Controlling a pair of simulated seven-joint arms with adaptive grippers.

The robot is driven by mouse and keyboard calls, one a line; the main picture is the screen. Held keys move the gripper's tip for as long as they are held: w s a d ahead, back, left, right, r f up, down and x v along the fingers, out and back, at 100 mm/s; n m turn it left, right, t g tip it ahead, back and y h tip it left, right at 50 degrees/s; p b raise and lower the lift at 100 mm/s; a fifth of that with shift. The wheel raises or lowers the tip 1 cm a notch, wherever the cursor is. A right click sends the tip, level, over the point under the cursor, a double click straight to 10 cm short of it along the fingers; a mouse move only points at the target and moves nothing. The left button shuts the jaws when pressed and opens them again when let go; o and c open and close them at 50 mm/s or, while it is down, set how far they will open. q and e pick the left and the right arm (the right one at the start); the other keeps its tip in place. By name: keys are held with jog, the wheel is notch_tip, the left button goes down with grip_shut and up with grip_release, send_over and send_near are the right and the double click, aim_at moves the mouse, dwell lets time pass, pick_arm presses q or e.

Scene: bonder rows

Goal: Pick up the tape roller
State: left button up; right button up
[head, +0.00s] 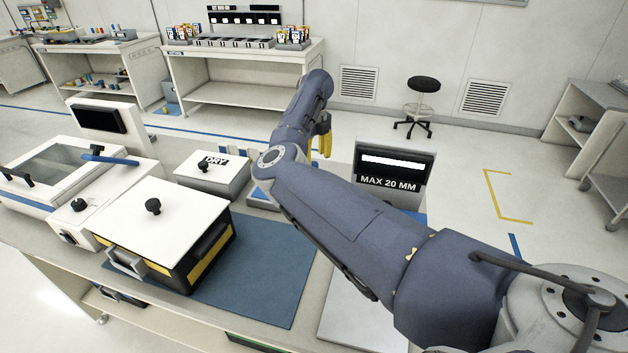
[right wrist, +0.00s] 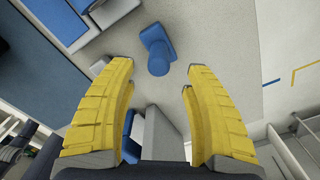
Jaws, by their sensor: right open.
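A small blue object with a rounded end, which looks like the tape roller (right wrist: 157,48), lies on the pale grey bench top in the right wrist view. It is just beyond the fingertips of my right gripper (right wrist: 156,68), roughly centred between them and apart from both. My right gripper is open and empty, its yellow fingers spread. In the head view the right gripper (head: 322,143) is partly hidden behind my right arm, and I cannot make out the roller there. My left gripper is not in view.
A dark sign reading MAX 20 MM (head: 390,184) stands right of the gripper. A white box marked DRY (head: 212,172) and a white-lidded box with a black knob (head: 160,225) stand left, near a blue mat (head: 265,275). A blue part (right wrist: 128,135) shows beside the left finger.

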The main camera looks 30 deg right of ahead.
jog(key=shift+w+a+f, duration=0.1)
jog(key=shift+w+f, duration=0.05)
jog(key=shift+f, duration=2.4)
grip_shut()
